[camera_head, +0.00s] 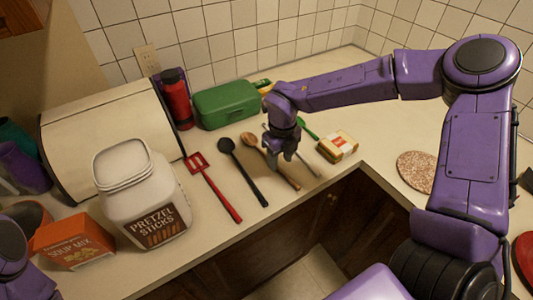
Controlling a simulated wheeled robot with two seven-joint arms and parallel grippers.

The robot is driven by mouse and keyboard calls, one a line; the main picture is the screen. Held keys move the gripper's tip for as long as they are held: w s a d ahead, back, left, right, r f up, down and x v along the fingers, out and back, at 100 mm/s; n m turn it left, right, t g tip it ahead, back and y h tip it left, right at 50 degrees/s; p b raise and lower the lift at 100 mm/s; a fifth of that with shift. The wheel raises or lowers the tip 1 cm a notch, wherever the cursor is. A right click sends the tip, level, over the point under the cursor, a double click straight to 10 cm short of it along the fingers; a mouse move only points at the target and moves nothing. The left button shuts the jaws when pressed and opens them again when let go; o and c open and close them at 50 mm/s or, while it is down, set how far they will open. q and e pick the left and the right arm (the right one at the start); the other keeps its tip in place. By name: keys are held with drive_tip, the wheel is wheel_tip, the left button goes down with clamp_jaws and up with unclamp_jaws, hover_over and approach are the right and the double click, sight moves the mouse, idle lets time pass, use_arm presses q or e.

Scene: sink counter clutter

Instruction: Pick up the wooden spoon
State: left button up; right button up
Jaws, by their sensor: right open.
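The wooden spoon (250,140) lies on the counter among other utensils. Its bowl points to the back and its handle runs toward the front edge, ending near the front right. My right gripper (284,157) is open and points down, over or just beside the spoon's handle. The gripper hides part of the utensils near it, and I cannot tell whether it touches the handle. My left gripper is not in view.
A black spoon (243,170) and red spatula (213,187) lie left of the wooden spoon. A grey-handled utensil (307,164), green utensil (308,128) and small yellow-red package (337,146) are to the right. A pretzel jar (140,195) and green toolbox (227,105) stand nearby.

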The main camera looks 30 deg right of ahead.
wheel_tip(320, 180, down, 3)
drive_tip(key=shift+r, duration=0.1)
clamp_jaws()
drive_tip(key=shift+r, duration=0.15)
